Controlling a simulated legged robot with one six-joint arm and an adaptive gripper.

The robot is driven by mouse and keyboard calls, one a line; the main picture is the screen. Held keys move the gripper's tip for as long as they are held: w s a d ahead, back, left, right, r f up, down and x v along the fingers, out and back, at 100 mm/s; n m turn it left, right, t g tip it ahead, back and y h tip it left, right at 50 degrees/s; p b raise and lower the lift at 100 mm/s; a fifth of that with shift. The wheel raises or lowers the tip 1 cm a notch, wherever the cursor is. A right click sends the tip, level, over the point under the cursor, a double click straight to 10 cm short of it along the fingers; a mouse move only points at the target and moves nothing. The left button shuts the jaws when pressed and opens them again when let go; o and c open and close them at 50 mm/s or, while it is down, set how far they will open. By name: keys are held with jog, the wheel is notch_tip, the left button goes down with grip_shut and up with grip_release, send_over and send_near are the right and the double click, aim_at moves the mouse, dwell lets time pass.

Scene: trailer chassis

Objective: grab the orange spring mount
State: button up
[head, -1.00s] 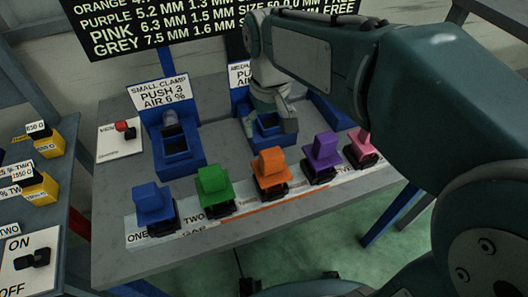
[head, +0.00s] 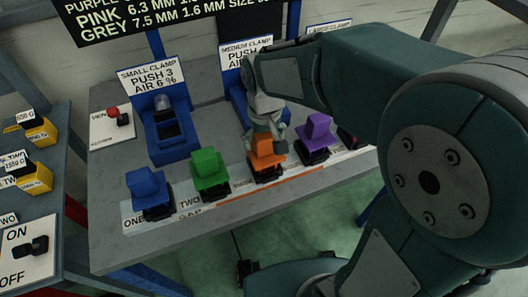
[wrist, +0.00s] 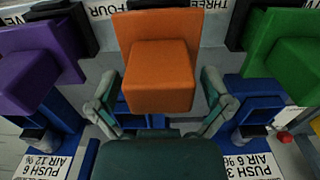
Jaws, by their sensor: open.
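The orange spring mount (head: 266,148) stands upright in the row along the table's front edge, between the green and purple mounts. In the wrist view its orange block (wrist: 158,75) fills the upper middle. My gripper (head: 264,130) is just above and behind it in the head view, partly covering its top. In the wrist view my gripper (wrist: 162,105) has its two fingers apart, one on each side of the block's near end. The fingers do not visibly squeeze the block. The mount's dark base is mostly hidden in the wrist view.
The green mount (head: 209,171) and purple mount (head: 317,132) flank the orange one closely. A blue mount (head: 147,187) stands farther left. The small clamp (head: 168,135) stands behind the row. My arm hides the table's right side.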

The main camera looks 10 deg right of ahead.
jog(key=c, duration=1.3)
jog(key=shift+o, duration=0.2)
